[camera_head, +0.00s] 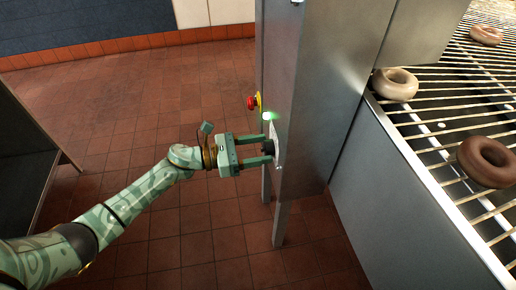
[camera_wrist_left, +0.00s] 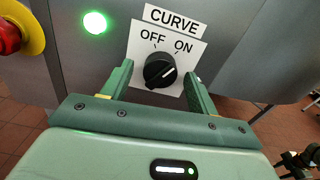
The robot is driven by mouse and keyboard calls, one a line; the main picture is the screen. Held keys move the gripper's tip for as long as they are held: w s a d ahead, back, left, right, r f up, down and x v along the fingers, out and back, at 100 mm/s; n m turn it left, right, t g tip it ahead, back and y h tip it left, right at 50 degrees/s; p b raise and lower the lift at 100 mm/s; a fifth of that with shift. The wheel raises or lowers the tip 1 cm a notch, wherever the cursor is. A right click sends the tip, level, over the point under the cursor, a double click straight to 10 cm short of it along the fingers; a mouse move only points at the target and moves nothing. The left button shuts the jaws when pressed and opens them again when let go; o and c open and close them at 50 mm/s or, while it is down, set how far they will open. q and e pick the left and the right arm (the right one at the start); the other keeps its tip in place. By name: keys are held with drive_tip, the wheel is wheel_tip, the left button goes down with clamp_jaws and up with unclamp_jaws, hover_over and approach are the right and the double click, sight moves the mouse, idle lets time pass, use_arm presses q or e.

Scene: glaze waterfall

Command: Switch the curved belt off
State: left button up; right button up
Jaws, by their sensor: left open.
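The black rotary knob (camera_wrist_left: 160,71) sits on a white plate (camera_wrist_left: 190,56) marked CURVE, with OFF at left and ON at right. Its white pointer mark leans up and right toward ON. In the head view the plate (camera_head: 278,145) is on the side of the steel cabinet, mostly seen edge-on. My left gripper (camera_head: 266,149) is open in front of it. In the left wrist view its fingers (camera_wrist_left: 158,88) stand on either side of the knob; I cannot tell whether they touch it. A green lamp (camera_wrist_left: 95,22) is lit above left of the plate.
A red emergency button (camera_head: 252,102) on a yellow base sticks out near the plate, close above my left gripper. The steel cabinet (camera_head: 325,100) stands beside a wire conveyor (camera_head: 450,130) carrying glazed rings (camera_head: 396,84). The tiled floor at left is mostly free.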

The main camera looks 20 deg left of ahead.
use_arm(q)
drive_tip(key=c, duration=1)
drive_tip(key=shift+n, duration=0.4)
drive_tip(key=shift+n+p, duration=0.95)
drive_tip(key=shift+n, duration=4.65)
use_arm(e)
drive_tip(key=s+f+m, duration=0.1)
drive_tip(key=s, duration=0.5)
drive_tip(key=shift+s+d+g, duration=0.3)
drive_tip(key=shift+d+g, duration=0.05)
drive_tip(key=shift+g, duration=0.05)
use_arm(q)
drive_tip(key=o, duration=1)
